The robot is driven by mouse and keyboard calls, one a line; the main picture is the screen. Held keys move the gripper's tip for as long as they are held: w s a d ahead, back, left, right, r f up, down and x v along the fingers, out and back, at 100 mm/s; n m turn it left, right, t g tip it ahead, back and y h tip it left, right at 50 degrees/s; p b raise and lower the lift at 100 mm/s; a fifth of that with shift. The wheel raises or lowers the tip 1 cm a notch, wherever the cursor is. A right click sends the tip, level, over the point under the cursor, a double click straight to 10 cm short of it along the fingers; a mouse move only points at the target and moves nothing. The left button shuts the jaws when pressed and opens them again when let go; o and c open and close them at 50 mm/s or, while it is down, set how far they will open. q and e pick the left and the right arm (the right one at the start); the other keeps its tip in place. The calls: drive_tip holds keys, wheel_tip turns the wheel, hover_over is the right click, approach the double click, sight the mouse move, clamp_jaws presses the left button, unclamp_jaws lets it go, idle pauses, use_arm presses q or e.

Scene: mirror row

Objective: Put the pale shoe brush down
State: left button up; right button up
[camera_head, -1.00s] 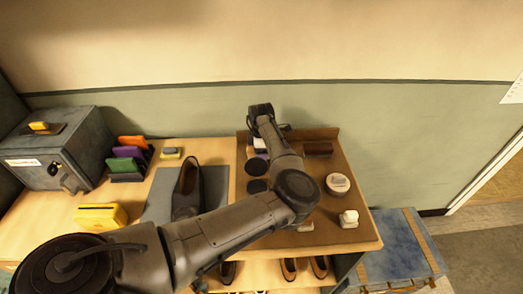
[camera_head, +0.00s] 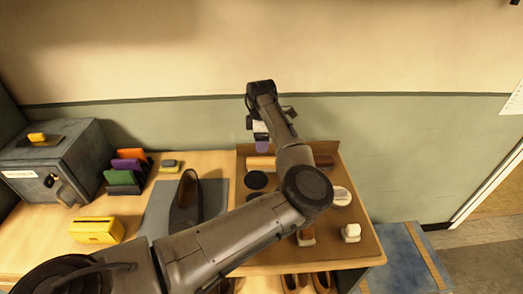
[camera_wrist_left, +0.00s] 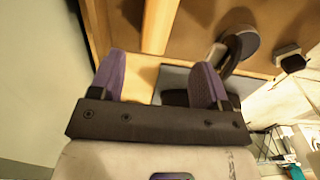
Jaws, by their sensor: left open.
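The pale shoe brush (camera_head: 261,162) lies flat on the brown tray (camera_head: 350,217), near its back left corner. In the left wrist view the brush (camera_wrist_left: 159,24) shows as a long pale bar beyond the fingers. My left gripper (camera_head: 262,147) is just behind the brush in the head view, apart from it. In the left wrist view the purple fingers (camera_wrist_left: 160,64) are spread with nothing between them. My forearm hides part of the tray's middle. My right gripper is not in view.
Two dark round tins (camera_head: 257,180) are close in front of the brush. A dark brown brush (camera_head: 323,161), a pale round tin (camera_head: 341,196) and small white-based items (camera_head: 351,232) stand further right.

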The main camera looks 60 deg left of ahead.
use_arm(q)
drive_tip(key=shift+r, duration=0.95)
